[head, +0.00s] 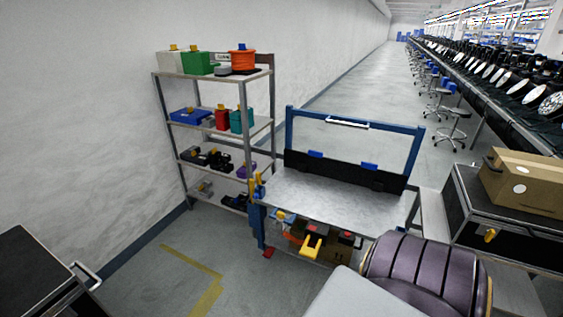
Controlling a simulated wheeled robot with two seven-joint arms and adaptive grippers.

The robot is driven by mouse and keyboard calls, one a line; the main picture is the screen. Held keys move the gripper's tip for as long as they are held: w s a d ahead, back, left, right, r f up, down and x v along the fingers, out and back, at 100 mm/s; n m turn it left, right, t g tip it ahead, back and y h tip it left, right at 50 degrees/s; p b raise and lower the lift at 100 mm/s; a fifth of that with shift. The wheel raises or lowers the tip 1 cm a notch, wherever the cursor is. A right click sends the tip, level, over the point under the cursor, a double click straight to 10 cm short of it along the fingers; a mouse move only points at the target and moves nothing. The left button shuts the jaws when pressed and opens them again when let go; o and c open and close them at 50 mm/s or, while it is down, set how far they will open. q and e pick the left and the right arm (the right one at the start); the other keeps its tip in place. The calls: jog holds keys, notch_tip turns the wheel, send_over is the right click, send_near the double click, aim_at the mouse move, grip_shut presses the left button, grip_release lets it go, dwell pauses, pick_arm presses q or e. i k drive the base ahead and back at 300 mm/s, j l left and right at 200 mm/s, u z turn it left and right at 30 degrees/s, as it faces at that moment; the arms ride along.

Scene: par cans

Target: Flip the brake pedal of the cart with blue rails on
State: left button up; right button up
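The cart with blue rails (289,130) stands right of centre. It has a grey metal top (335,202), a tall blue frame at its far end and a dark panel across the lower part of that frame. A small red part (268,252) shows low at the cart's near left leg, close to the floor. It may be the brake pedal, but it is too small to tell whether it is up or down. Neither of my grippers shows in the head view.
A shelf rack (213,130) with coloured items stands against the left wall. A dark purple ribbed object (425,272) fills the lower right front. A cardboard box (522,183) sits on a black case at right. Floor with yellow tape (190,258) is open left of the cart.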

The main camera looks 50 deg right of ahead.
aim_at(269, 252)
jog(key=z, duration=1.45)
